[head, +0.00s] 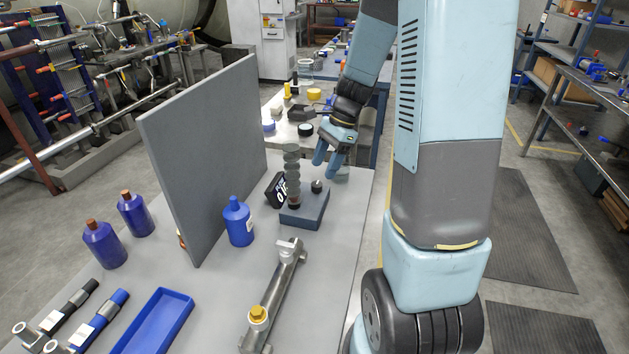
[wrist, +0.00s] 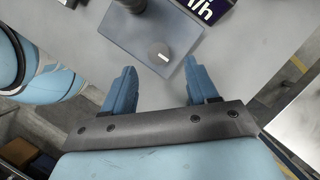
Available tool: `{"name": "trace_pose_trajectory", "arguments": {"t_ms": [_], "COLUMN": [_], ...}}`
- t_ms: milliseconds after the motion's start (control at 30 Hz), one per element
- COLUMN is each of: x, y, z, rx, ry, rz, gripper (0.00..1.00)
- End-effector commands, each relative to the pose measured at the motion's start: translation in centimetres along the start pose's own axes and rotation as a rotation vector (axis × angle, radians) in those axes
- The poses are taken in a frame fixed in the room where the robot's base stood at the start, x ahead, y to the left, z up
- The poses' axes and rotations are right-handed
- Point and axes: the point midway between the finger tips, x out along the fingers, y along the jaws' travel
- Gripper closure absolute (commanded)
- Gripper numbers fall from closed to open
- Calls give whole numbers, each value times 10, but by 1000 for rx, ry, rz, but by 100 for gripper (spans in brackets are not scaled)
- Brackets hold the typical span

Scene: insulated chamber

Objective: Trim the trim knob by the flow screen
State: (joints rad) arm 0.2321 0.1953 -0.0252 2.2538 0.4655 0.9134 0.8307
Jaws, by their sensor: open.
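The trim knob (head: 317,186) is a small dark round knob on top of a blue-grey base block (head: 304,213). In the wrist view the knob (wrist: 159,52) shows a pale pointer line and lies just beyond my fingertips, between their lines. The flow screen (head: 276,190) is a small black display with white characters behind the block; in the wrist view only "/h" on the screen (wrist: 205,10) is readable. A ribbed grey-green column (head: 292,170) rises from the same block. My gripper (head: 329,160) is open and empty, above and behind the block, apart from the knob.
A tall grey panel (head: 205,155) stands left of the block. A blue bottle (head: 238,222) is beside it, and a metal pipe fitting (head: 275,295) lies in front. A blue tray (head: 155,325) and two purple bottles (head: 104,245) are at the left.

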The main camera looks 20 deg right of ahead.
Motion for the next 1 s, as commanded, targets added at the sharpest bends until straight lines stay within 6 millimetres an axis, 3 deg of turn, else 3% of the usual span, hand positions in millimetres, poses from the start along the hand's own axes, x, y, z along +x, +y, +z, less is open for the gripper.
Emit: {"name": "trace_pose_trajectory", "arguments": {"t_ms": [300, 767, 1000], "x": [44, 53, 53], "y": [0, 0, 0], "z": [0, 1, 1], "rx": [0, -2, -2], "ry": [0, 1, 1], "rz": [1, -1, 0], "gripper": [42, 42, 64]}}
